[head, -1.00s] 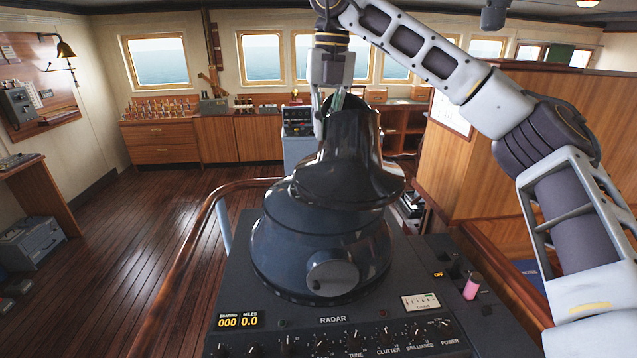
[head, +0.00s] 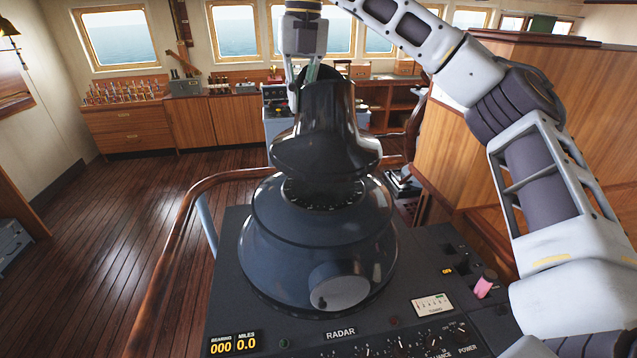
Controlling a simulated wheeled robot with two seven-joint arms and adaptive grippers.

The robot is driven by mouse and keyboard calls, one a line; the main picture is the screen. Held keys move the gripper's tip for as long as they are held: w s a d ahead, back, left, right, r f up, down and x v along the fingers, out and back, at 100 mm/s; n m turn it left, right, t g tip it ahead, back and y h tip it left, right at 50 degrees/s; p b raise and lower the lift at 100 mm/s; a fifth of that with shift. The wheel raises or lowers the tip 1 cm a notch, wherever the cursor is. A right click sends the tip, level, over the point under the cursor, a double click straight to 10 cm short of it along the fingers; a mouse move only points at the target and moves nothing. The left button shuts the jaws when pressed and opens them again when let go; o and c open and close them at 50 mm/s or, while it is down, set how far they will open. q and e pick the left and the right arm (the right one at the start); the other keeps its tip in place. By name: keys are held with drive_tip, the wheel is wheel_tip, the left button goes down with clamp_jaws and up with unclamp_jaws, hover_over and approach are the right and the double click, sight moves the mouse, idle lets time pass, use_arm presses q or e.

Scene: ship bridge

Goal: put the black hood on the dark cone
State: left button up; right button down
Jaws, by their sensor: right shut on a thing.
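The black hood (head: 325,135) is a glossy dark viewing piece with a flared lower rim. My right gripper (head: 305,82) comes down from above and is shut on the hood at its top left edge. The dark cone (head: 318,258) stands on the radar console, with a round knob-like boss on its front. The hood is above the cone, slightly tilted, with a gap under its rim through which the cone's dark round top opening (head: 322,195) shows. The hood's back rim is hidden. My left gripper is not in view.
The radar console (head: 225,300) carries switches, knobs, a small meter (head: 432,304) and a pink-capped knob (head: 485,284). A wooden handrail (head: 172,238) curves around its left and back. A wood partition (head: 455,140) stands to the right.

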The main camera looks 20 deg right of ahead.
drive_tip(key=shift+w, duration=0.6)
drive_tip(key=shift+s+r, duration=0.1)
drive_tip(key=shift+s, duration=0.15)
drive_tip(key=shift+w+f, duration=0.15)
drive_tip(key=shift+f, duration=3.15)
drive_tip(key=shift+f, duration=1.85)
